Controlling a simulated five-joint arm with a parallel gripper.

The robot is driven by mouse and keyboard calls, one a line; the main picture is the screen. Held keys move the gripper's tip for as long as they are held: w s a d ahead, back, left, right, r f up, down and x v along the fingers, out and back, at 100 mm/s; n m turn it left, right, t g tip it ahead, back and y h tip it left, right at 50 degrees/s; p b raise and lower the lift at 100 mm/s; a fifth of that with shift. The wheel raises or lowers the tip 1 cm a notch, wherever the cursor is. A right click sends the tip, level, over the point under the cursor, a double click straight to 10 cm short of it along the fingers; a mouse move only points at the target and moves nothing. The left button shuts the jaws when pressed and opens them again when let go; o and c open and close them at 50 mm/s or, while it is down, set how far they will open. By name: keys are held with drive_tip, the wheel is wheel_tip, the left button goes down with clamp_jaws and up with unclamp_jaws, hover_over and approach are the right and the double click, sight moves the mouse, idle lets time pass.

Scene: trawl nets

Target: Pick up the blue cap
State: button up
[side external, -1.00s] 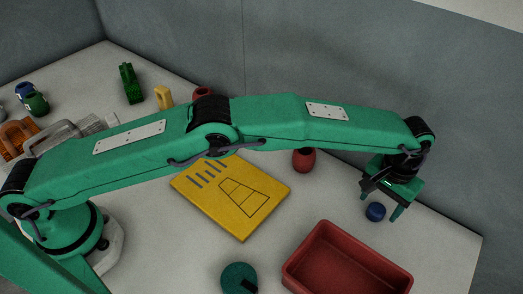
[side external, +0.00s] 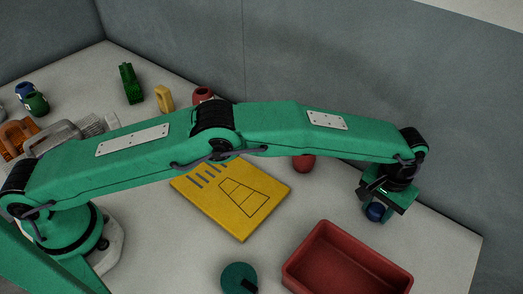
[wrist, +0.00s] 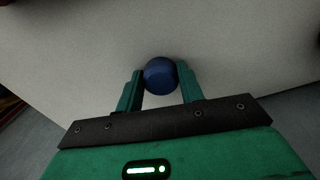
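The blue cap (side external: 375,211) is on the table at the right, between the fingers of my gripper (side external: 374,212) and partly hidden by it in the side view. In the wrist view the round cap (wrist: 160,75) sits between the two green fingertips (wrist: 160,82). Both fingers lie right against its sides, with no clear gap. My gripper looks shut on the cap. The cap appears to rest at table level.
An open red tray (side external: 348,262) stands in front and to the left of my gripper. A red rounded object (side external: 304,163) and a yellow board (side external: 231,197) lie further left. A dark green round object (side external: 239,276) is near the front. Grey walls stand behind.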

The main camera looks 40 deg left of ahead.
sight(377, 212)
drive_tip(key=shift+c, duration=0.6)
drive_tip(key=shift+r, duration=0.1)
drive_tip(key=shift+r, duration=0.75)
drive_tip(key=shift+s+d+r, duration=0.1)
drive_tip(key=shift+s+r, duration=0.15)
drive_tip(key=shift+r, duration=0.5)
drive_tip(key=shift+s+d+r, duration=0.1)
drive_tip(key=shift+s+r, duration=0.1)
drive_tip(key=shift+r, duration=0.5)
drive_tip(key=s+d+r, duration=0.3)
drive_tip(key=s+r, duration=0.3)
drive_tip(key=s, duration=0.4)
drive_tip(key=shift+s+r, duration=0.2)
drive_tip(key=shift+a, duration=0.15)
